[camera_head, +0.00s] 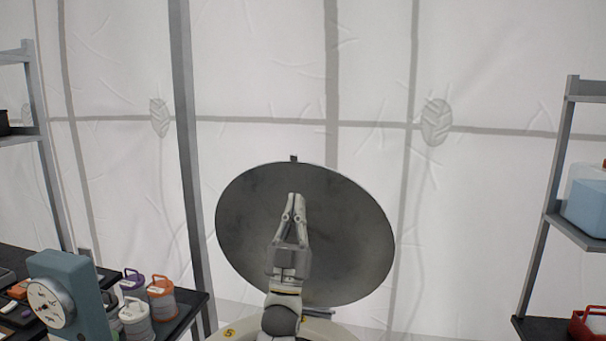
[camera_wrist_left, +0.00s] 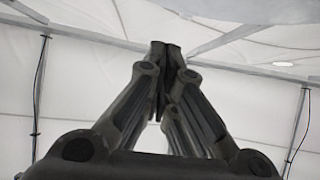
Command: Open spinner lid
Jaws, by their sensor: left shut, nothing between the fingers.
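The spinner lid (camera_head: 345,225) is a large dark grey round disc in the middle of the head view. It stands tilted up, with its inner face toward me and a small tab at its top edge. The pale spinner body (camera_head: 325,331) shows below it at the bottom edge, mostly cut off. My left gripper (camera_head: 293,198) points up in front of the lid, with its fingers together and empty. I cannot tell whether it touches the lid. In the left wrist view the fingertips (camera_wrist_left: 166,48) meet, with nothing between them. My right gripper is not in view.
A black table (camera_head: 188,312) at the left holds several lidded canisters (camera_head: 162,297) and a blue device with a dial (camera_head: 70,298). A shelf (camera_head: 578,232) at the right holds a blue container (camera_head: 586,208). A red bin (camera_head: 590,325) stands lower right.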

